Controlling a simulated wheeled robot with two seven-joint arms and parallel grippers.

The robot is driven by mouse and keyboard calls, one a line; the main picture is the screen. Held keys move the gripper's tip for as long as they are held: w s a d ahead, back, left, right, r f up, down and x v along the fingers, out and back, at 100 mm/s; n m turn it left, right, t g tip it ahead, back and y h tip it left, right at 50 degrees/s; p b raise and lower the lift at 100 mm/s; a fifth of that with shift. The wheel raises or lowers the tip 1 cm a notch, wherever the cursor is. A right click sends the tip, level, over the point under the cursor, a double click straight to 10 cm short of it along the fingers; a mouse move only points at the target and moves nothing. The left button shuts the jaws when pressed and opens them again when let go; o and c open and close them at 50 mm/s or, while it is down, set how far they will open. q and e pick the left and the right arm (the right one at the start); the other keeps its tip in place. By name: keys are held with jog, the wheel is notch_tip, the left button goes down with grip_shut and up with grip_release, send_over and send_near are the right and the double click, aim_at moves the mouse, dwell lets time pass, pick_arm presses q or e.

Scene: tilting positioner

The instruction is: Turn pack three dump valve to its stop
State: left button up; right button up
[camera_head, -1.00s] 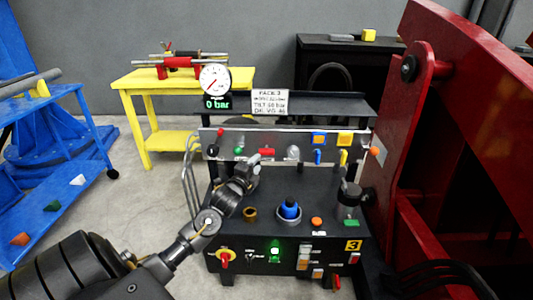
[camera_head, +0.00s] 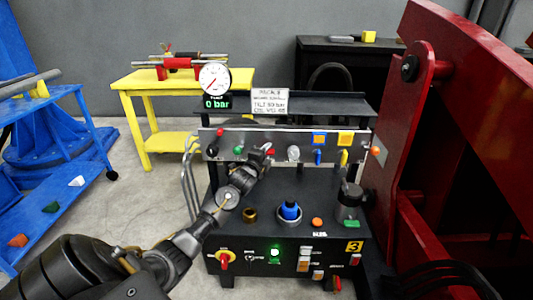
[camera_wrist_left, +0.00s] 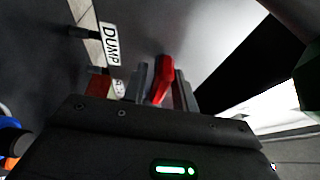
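The pack three dump valve has a red handle (camera_head: 270,152) on the grey panel (camera_head: 225,134) of the pack. In the left wrist view the red handle (camera_wrist_left: 162,80) lies between my two left fingers, beside a white label reading DUMP (camera_wrist_left: 110,43). My left gripper (camera_head: 267,151) is at the panel and hides part of the handle. In the left wrist view my left gripper (camera_wrist_left: 161,88) looks open around the handle, with a gap on its left side. My right gripper is not in view.
A gauge (camera_head: 214,78) above the panel has a display reading 0 bar (camera_head: 217,103). Blue (camera_head: 318,157) and yellow (camera_head: 343,157) handles sit to the right on the panel. A blue knob (camera_head: 289,209) stands on the black deck. A big red frame (camera_head: 440,150) bounds the right side.

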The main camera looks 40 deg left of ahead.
pick_arm(q)
grip_shut()
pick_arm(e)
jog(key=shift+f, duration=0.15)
